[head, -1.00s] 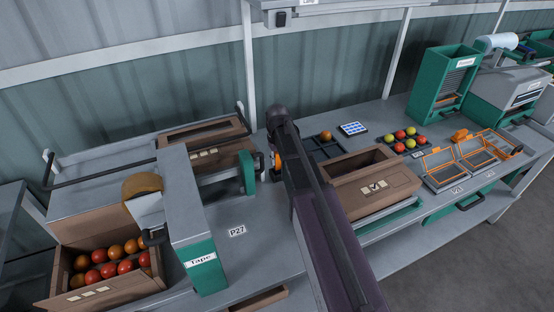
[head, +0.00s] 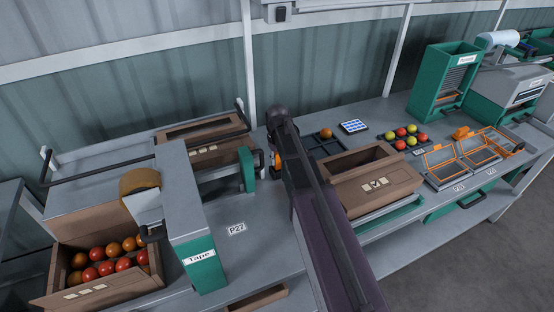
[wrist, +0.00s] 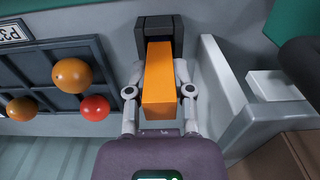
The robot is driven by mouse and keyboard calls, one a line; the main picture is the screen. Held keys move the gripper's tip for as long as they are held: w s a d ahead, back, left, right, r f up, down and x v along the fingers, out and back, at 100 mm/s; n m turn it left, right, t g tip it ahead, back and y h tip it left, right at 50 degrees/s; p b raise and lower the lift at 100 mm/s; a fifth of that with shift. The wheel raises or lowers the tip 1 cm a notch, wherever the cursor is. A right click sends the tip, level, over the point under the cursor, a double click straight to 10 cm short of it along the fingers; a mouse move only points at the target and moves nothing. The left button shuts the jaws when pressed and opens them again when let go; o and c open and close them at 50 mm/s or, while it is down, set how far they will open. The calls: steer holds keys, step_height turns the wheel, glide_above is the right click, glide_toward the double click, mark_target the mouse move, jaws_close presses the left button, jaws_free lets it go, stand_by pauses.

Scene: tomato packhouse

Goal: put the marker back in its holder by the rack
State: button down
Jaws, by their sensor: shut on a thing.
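The orange block-like marker (wrist: 158,85) is between the two grey fingers of my gripper (wrist: 160,70) in the wrist view, and the gripper is shut on it. The far end of the marker meets a black, squared bracket (wrist: 157,22), which looks like the holder. I cannot tell whether the marker is inside it or just in front of it. In the head view my own arm hides most of the gripper and the holder. Only a small orange patch of the marker (head: 277,161) shows beside the arm.
A dark gridded rack (wrist: 65,103) with tomatoes lies left of the marker in the wrist view. A pale raised wall (wrist: 222,85) stands close on the right. A brown carton (head: 345,194) sits right of my arm. Bench around the P27 label (head: 237,229) is clear.

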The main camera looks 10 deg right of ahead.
steer(key=shift+f+b, duration=0.5)
steer(key=shift+f, duration=0.05)
steer(key=shift+c, duration=2.1)
jaws_free()
steer(key=c, duration=0.3)
steer(key=shift+r, duration=0.1)
steer(key=shift+r+p, duration=3.45)
steer(key=shift+p, duration=0.15)
steer(key=shift+s, duration=0.1)
steer(key=s+m, duration=0.1)
steer(key=s, duration=0.8)
steer(key=s+m, duration=0.1)
steer(key=s, duration=0.9)
